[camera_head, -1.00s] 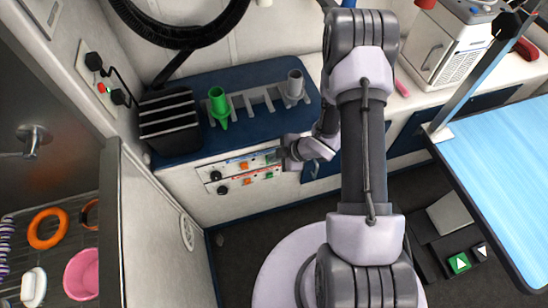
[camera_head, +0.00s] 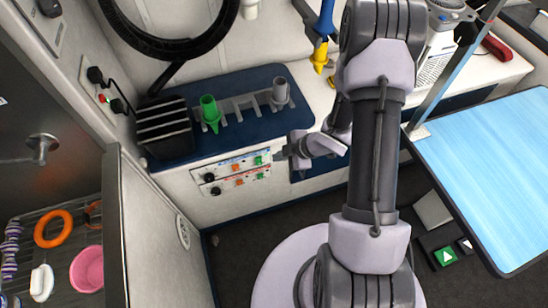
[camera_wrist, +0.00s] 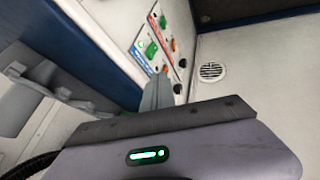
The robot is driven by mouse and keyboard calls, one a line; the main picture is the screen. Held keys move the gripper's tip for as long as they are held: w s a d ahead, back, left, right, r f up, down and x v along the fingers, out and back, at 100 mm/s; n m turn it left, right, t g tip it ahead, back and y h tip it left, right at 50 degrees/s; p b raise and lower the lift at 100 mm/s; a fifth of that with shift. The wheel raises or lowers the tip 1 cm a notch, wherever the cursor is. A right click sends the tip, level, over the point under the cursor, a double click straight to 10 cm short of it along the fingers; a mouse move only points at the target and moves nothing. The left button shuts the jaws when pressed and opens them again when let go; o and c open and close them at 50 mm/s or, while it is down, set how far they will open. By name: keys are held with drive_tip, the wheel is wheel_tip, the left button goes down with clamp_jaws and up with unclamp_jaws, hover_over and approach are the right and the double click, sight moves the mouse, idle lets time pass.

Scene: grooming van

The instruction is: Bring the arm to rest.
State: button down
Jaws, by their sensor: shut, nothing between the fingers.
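My gripper (camera_head: 281,153) is at the right end of the white switch panel (camera_head: 226,174) on the cabinet front, below the blue counter top. Its fingers are shut and empty. In the wrist view the closed fingers (camera_wrist: 158,92) point towards the panel (camera_wrist: 150,42), with its green and orange switches and black knobs. I cannot tell whether the fingertips are clear of the panel face. My arm stands upright in front of the counter, with the wrist bent to the left.
A rack (camera_head: 244,105) holds a green nozzle (camera_head: 209,112) and a grey one (camera_head: 280,92). A black slatted box (camera_head: 165,128) stands left of it. A blue-topped table (camera_head: 490,165) is at right. An open door panel (camera_head: 150,225) stands at left. Dark floor (camera_head: 245,245) lies below.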

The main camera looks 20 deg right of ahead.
idle(0.4)
drive_tip(key=d+r+m+t+h, duration=0.1)
drive_tip(key=d+r+m+h, duration=0.15)
drive_tip(key=r, duration=0.45)
drive_tip(key=w+d+r+m+h, duration=0.15)
drive_tip(key=r+m, duration=0.25)
drive_tip(key=r, duration=0.4)
drive_tip(key=d+r+m+t+h, duration=0.1)
drive_tip(key=d+r+m+h, duration=0.2)
drive_tip(key=r, duration=0.4)
drive_tip(key=s+a+r+m+y, duration=0.2)
drive_tip(key=s+a+r+m, duration=0.3)
drive_tip(key=s, duration=0.5)
drive_tip(key=s+a+r+m+g+y, duration=0.1)
drive_tip(key=s+a+r+m+y, duration=0.1)
drive_tip(key=s+a+r+m, duration=0.4)
drive_tip(key=s+a+r, duration=0.1)
drive_tip(key=s+a, duration=0.2)
drive_tip(key=s, duration=0.1)
drive_tip(key=shift+a+r, duration=0.35)
drive_tip(key=shift+a, duration=0.05)
drive_tip(key=shift+s, duration=0.1)
